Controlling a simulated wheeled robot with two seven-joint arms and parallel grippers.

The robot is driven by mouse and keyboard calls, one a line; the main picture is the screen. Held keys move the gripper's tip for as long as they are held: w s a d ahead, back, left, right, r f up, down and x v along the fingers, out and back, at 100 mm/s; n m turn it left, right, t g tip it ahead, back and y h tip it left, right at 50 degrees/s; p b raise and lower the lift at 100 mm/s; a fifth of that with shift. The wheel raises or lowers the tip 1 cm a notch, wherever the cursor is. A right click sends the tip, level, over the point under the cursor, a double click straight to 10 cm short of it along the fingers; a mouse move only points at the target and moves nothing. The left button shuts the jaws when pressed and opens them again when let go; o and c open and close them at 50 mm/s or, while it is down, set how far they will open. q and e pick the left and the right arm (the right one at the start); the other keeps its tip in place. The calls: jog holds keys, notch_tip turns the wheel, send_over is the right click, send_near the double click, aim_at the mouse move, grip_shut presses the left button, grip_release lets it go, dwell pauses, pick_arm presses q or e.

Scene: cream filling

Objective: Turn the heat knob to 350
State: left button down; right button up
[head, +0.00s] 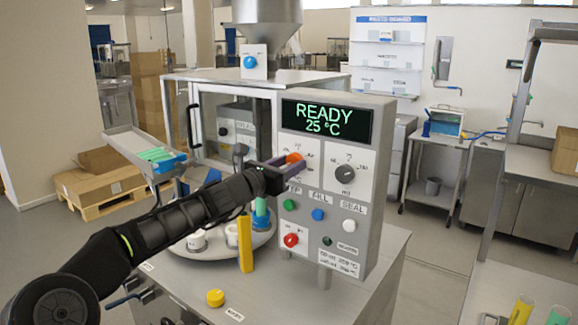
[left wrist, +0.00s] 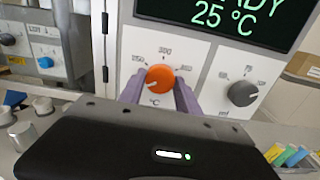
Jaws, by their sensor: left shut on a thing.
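The orange heat knob (head: 294,158) is on the left dial plate of the grey control panel (head: 384,140). It also shows in the left wrist view (left wrist: 160,79), with a scale above it and a °C mark below; its white pointer aims to the lower left. My left gripper (head: 284,166) is at the knob, and its purple fingers (left wrist: 160,94) stand on both sides of it, shut on it. The display (head: 326,121) reads READY, 25 °C. My right gripper is not in view.
A dark grey knob (head: 346,173) sits right of the heat knob. Green, blue and white buttons and a red knob (head: 290,240) are below. A yellow post (head: 245,244) stands beside the round turntable (head: 214,250), under my left arm.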

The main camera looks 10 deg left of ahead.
pick_arm(q)
jog(key=m+b, duration=0.5)
jog(key=m, duration=0.4)
jog(key=shift+f, duration=0.1)
jog(key=shift+m+b, duration=5.45)
jog(key=shift+m, duration=7.75)
jog(key=c, duration=0.9)
grip_release()
